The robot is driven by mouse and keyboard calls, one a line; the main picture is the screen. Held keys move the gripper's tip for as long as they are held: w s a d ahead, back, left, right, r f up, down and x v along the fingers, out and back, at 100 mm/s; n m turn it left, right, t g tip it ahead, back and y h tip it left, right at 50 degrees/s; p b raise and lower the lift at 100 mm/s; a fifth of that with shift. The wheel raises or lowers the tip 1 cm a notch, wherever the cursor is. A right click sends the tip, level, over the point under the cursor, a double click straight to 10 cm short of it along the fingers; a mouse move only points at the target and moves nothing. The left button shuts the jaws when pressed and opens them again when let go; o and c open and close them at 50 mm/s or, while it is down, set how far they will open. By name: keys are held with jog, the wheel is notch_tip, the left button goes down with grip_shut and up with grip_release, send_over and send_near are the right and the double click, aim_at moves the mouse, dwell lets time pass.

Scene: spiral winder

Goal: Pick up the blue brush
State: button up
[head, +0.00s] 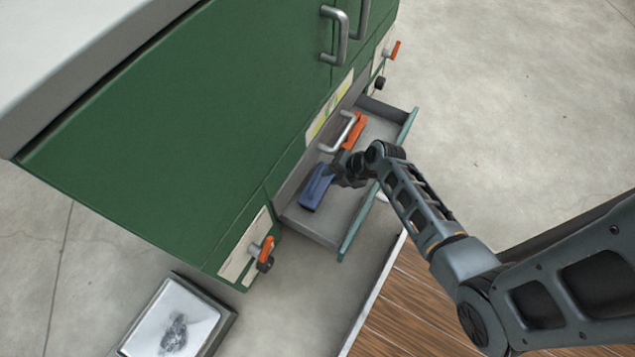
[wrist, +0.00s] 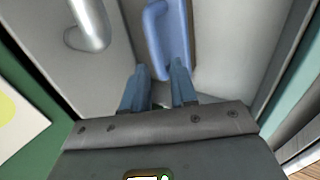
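The blue brush (head: 317,187) lies in the near end of an open drawer (head: 335,228) under a green cabinet. In the wrist view the brush (wrist: 184,35) shows a curved loop on its left side, and its upper part is cut off by the picture edge. My gripper (head: 343,179) is low in the drawer, just right of the brush. In the wrist view my gripper (wrist: 161,70) has its two fingers apart, with the lower end of the brush at or just beyond the gap. I cannot tell whether they touch it.
An orange-handled object (head: 354,131) lies farther back in the drawer. A metal handle (head: 338,134) juts over the drawer and shows left of my fingers in the wrist view (wrist: 88,25). The teal drawer front (head: 362,222) is beneath my arm. Drawer walls are close by.

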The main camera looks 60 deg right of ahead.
aim_at(319, 177)
jog(key=shift+b+x, duration=0.5)
jog(key=shift+x, duration=0.7)
jog(key=shift+w+b+x, duration=0.25)
jog(key=shift+b+x, duration=0.9)
jog(key=shift+x, duration=1.6)
jog(key=shift+d+r, duration=0.15)
grip_shut()
